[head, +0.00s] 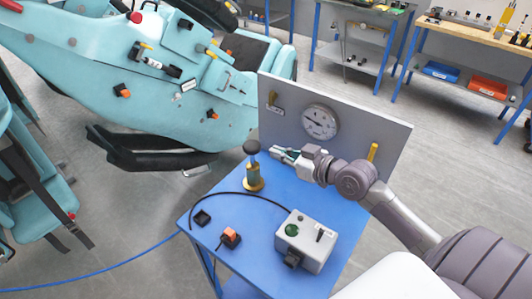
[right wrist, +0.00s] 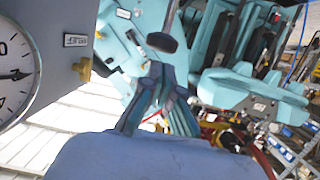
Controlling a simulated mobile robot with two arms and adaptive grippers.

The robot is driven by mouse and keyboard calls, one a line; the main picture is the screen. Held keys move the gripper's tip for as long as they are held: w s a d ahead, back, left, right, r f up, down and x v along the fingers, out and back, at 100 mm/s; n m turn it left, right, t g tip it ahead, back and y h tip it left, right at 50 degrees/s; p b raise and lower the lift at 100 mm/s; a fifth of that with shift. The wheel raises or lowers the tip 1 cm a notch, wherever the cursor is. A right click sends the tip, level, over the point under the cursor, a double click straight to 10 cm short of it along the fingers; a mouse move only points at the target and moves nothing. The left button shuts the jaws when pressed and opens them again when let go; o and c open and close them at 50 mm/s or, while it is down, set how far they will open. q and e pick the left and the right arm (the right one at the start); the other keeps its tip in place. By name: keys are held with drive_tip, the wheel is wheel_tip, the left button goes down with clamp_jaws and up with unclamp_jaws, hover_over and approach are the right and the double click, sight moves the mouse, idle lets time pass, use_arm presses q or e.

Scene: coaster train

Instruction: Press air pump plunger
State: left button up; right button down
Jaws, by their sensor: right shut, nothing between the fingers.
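The air pump (head: 254,179) has a brass-coloured body and stands upright on the blue table. Its plunger is topped by a round black knob (head: 251,147), which sits raised above the body. My right gripper (head: 275,150) is shut and empty, just right of the knob, at about its height in the picture. I cannot tell whether it touches the knob. In the right wrist view the closed fingers (right wrist: 160,75) point at a dark rounded shape (right wrist: 162,42), which may be the knob. My left gripper is not in view.
The blue table (head: 213,223) also holds a grey control box (head: 310,248) with a green button, and an orange switch (head: 230,237). A grey panel with a dial gauge (head: 320,122) stands behind my right gripper. The turquoise coaster car (head: 75,50) is at left.

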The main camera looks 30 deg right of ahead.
drive_tip(key=shift+v, duration=1.15)
drive_tip(key=shift+r, duration=0.15)
idle(1.1)
